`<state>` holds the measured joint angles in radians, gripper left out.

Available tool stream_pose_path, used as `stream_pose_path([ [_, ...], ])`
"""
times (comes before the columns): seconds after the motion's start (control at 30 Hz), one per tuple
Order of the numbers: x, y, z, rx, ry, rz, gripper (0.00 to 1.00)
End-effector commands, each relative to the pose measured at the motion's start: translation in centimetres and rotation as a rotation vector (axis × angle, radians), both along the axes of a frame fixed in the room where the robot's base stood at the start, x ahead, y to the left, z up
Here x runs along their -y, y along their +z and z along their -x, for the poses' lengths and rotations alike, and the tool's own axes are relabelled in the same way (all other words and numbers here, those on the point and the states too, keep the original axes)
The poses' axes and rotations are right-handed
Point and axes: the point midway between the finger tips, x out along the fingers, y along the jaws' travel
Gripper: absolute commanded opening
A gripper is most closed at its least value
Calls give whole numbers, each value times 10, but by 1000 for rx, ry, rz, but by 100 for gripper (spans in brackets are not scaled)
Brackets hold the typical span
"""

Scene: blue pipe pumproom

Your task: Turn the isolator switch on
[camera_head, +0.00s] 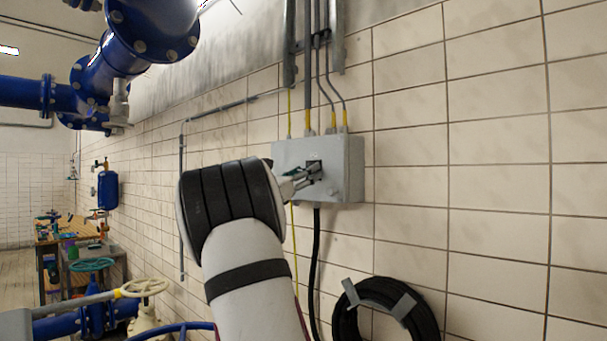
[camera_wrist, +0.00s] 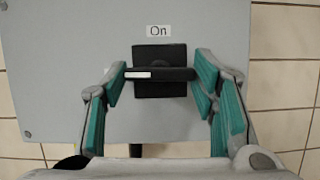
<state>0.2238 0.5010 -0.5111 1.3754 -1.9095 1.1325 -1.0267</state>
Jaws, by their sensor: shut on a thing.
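The isolator switch is a grey box (camera_head: 345,165) on the tiled wall. In the wrist view its face (camera_wrist: 60,60) carries an "On" label (camera_wrist: 159,30) above a square black plate (camera_wrist: 158,90). A black bar handle (camera_wrist: 170,74) lies horizontal across the plate, with a white mark on its left end, so the mark points left, not at the label. My gripper (camera_wrist: 161,75) has its teal-padded fingers at the two ends of the handle, shut on it. In the head view my gripper (camera_head: 310,173) reaches the box face; my arm hides part of the box's left side.
Conduits and cables (camera_head: 325,85) enter the box from above. A black cable (camera_head: 315,260) hangs below it, and a coiled black hose (camera_head: 385,310) hangs lower on the wall. Blue pipes (camera_head: 135,35) run at upper left. A workbench (camera_head: 75,240) stands far left.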

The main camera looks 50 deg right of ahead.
Motion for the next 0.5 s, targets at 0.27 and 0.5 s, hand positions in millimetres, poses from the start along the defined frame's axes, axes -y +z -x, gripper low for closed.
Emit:
stream_pose_path([
  [0.27,0,0,-2,64,-2,10,25],
  [0.5,-1,-1,-5,228,0,29,25],
])
